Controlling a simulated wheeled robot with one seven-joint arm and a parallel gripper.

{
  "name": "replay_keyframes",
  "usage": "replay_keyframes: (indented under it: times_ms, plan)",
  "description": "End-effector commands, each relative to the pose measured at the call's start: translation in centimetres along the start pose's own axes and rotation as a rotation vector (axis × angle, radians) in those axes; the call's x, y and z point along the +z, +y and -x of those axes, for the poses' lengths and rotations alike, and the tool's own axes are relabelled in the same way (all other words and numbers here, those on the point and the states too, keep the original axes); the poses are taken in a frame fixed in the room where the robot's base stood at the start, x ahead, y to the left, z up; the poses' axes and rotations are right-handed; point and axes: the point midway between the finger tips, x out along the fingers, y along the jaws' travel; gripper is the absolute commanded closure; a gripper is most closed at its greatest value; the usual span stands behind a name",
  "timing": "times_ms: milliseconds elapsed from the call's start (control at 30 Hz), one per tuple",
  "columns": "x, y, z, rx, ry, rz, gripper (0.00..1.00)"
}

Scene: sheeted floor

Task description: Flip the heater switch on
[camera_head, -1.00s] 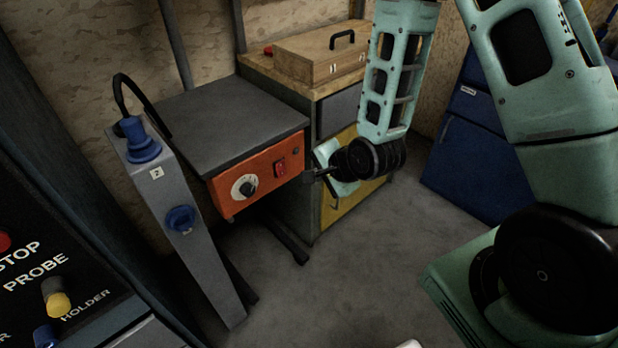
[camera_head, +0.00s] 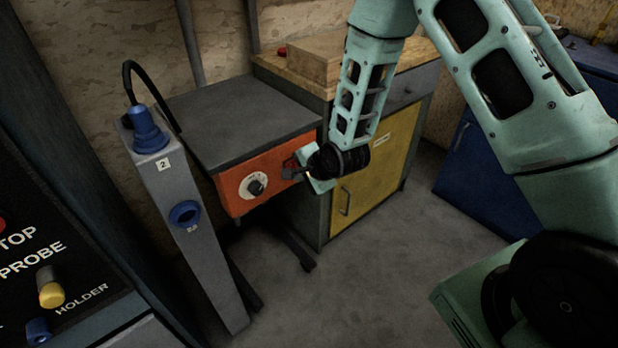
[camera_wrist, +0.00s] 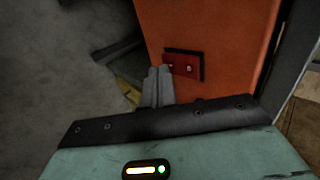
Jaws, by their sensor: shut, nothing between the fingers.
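The heater has a grey top (camera_head: 240,120) and an orange front panel (camera_head: 229,196) with a white-ringed dial (camera_head: 254,186). In the head view its red switch (camera_head: 290,166) is mostly hidden by my gripper (camera_head: 293,173). In the wrist view the red switch (camera_wrist: 188,66) sits in a dark frame on the orange panel (camera_wrist: 215,30). My gripper (camera_wrist: 158,71) is shut and empty, its fingertips at the left edge of the switch frame. I cannot tell whether they touch it. The rocker's position is not clear.
A grey post (camera_head: 190,235) with blue plugs stands left of the heater. A cabinet with a yellow door (camera_head: 385,170) stands right behind my gripper, with a wooden box (camera_head: 315,60) on top. A dark control panel (camera_head: 50,255) is at lower left. The floor (camera_head: 350,280) in front is clear.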

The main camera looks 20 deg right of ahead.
Motion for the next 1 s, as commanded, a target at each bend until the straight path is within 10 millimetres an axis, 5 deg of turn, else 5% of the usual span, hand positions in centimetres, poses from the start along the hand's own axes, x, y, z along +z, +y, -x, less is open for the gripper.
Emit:
replay_keyframes:
  times_ms: [1000]
  plan:
    - [-0.05, -1.16, -0.11, -0.001, 0.001, 0.000, 1.00]
